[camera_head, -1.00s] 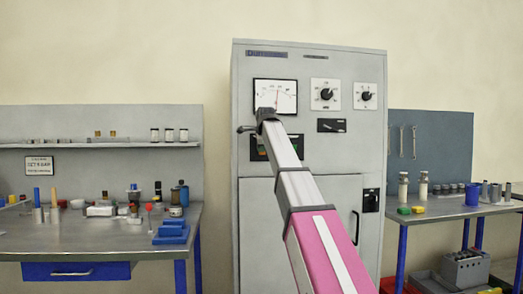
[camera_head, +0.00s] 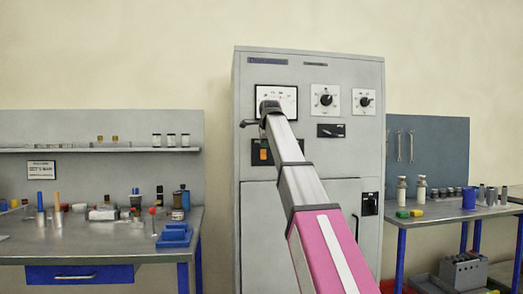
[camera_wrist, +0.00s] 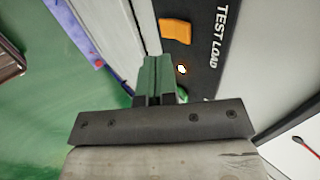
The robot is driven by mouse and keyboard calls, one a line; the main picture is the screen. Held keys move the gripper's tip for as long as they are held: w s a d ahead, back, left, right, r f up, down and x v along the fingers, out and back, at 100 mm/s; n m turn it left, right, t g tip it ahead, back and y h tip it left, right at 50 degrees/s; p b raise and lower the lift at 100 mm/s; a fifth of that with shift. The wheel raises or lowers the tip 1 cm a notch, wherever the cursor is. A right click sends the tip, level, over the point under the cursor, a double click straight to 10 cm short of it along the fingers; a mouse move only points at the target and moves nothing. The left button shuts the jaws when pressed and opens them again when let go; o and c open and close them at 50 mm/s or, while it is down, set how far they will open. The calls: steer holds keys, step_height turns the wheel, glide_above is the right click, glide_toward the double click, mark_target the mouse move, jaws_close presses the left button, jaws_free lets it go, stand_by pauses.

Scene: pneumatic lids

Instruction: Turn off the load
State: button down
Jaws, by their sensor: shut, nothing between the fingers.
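The test load panel is a black strip on the grey cabinet (camera_head: 345,75). Its orange rocker switch (camera_head: 263,153) shows just left of my arm in the head view. In the wrist view the orange rocker (camera_wrist: 175,28) sits at the top, with a small bright lamp (camera_wrist: 181,69) and the white words "TEST LOAD" (camera_wrist: 218,38) beside it. My gripper (camera_wrist: 156,66) is shut and empty, its green fingertips close to the panel edge, beside the lamp and apart from the rocker. In the head view my arm hides the fingertips. I cannot tell the rocker's position.
The cabinet also carries a meter (camera_head: 264,92), partly covered by my arm, two round knobs (camera_head: 325,100) (camera_head: 364,101) and a black switch (camera_head: 330,131). Workbenches with small items stand at left (camera_head: 100,247) and right (camera_head: 440,212).

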steer(key=v, duration=0.7)
steer(key=shift+r, duration=0.35)
steer(key=shift+d+f, duration=0.1)
steer(key=shift+d+f+g, duration=0.4)
steer(key=shift+f, duration=0.15)
glide_toward(264, 158)
step_height(264, 158, down, 4)
steer(key=shift+w+a+f, duration=0.1)
steer(key=shift+w+f, duration=0.1)
steer(key=shift+w, duration=0.5)
steer(key=shift+w+a+f, duration=0.1)
steer(key=shift+w+f, duration=0.1)
steer(key=shift+w, duration=0.45)
steer(key=shift+w+a+f, duration=0.1)
steer(key=shift+w+f, duration=0.15)
steer(key=shift+w, duration=0.45)
